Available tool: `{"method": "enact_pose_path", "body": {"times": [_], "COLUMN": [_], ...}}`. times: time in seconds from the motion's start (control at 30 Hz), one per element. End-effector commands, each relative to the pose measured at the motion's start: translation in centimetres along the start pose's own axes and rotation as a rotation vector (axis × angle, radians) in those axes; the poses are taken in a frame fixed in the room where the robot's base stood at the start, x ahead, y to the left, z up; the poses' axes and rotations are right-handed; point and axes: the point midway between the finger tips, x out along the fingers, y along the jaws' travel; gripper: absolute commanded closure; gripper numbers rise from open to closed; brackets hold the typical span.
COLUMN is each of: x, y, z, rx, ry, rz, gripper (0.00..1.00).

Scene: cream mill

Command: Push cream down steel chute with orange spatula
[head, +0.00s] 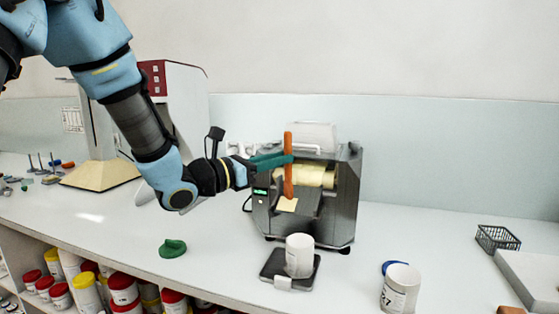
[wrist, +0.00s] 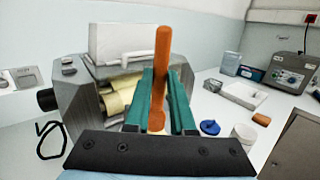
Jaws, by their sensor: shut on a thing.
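My gripper (head: 288,160) is shut on the orange spatula (head: 288,172), which stands upright between its green fingers in front of the mill. The spatula also shows in the wrist view (wrist: 162,70), with the gripper fingers (wrist: 160,90) on either side of its handle. The spatula's lower end is over the steel chute (head: 308,201) at the mill's front. Pale yellow cream (head: 287,204) lies on the chute by the spatula's lower end. The mill (head: 345,190) has cream-coated rollers (head: 317,177). A white jar (head: 299,256) stands below the chute on a dark scale (head: 272,266).
A green object (head: 172,248) lies on the bench to the left. A black wire basket (head: 497,238) stands farther right. The bench (head: 410,230) is clear between mill and basket.

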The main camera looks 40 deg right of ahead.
Motion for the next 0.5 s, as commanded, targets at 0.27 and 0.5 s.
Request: {"method": "enact_pose_path", "body": {"times": [0.27, 0.5], "x": [-1.7, -1.8], "y": [-1.2, -1.3], "z": [-1.1, -1.1], "rx": [0.0, 0.0], "ry": [-0.001, -0.001], "rz": [0.0, 0.001], "gripper": [1.0, 1.0]}}
